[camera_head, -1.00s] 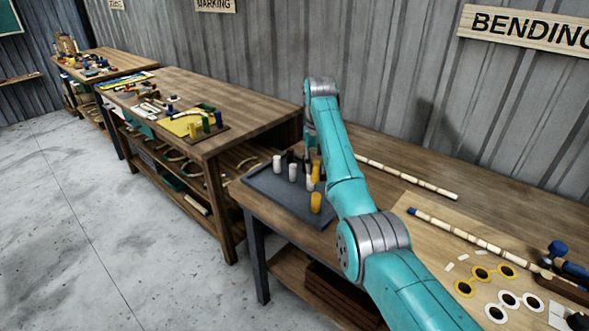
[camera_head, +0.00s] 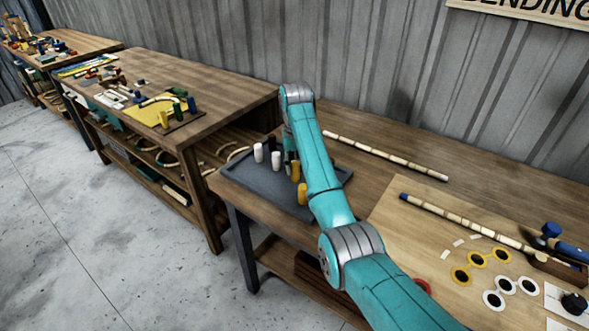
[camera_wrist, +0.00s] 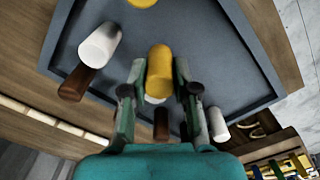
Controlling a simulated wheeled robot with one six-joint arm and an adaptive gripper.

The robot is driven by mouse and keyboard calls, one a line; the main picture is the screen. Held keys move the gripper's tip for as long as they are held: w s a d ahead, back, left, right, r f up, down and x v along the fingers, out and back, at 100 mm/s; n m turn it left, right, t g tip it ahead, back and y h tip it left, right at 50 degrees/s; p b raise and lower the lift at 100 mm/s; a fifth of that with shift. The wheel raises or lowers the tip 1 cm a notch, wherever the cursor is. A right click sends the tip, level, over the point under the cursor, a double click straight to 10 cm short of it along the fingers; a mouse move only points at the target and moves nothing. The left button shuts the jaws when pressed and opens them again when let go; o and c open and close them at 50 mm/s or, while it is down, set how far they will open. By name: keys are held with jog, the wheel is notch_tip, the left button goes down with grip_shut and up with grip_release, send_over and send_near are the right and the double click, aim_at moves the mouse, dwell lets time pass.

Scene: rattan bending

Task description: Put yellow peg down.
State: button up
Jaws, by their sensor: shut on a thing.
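My gripper (camera_wrist: 160,80) is shut on a yellow peg (camera_wrist: 159,68), with one finger on each side of it, over the dark grey tray (camera_wrist: 205,40). I cannot tell whether the held peg touches the tray. In the head view a yellow peg (camera_head: 295,170) stands by my gripper (camera_head: 290,158), partly behind my arm. Another yellow peg (camera_head: 302,194) stands nearer the tray's front edge; a yellow top also shows at the upper edge of the wrist view (camera_wrist: 142,2).
White-topped pegs (camera_head: 276,161) stand on the tray (camera_head: 250,178), close to my gripper. One white-topped peg with a brown shaft (camera_wrist: 100,45) shows in the wrist view. A segmented rattan pole (camera_head: 385,157) lies behind. A board (camera_head: 400,222) with rings lies to the right.

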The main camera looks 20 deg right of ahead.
jog(key=shift+f, duration=1.15)
jog(key=shift+f, duration=0.1)
jog(key=o, duration=1)
jog(key=shift+c, duration=0.2)
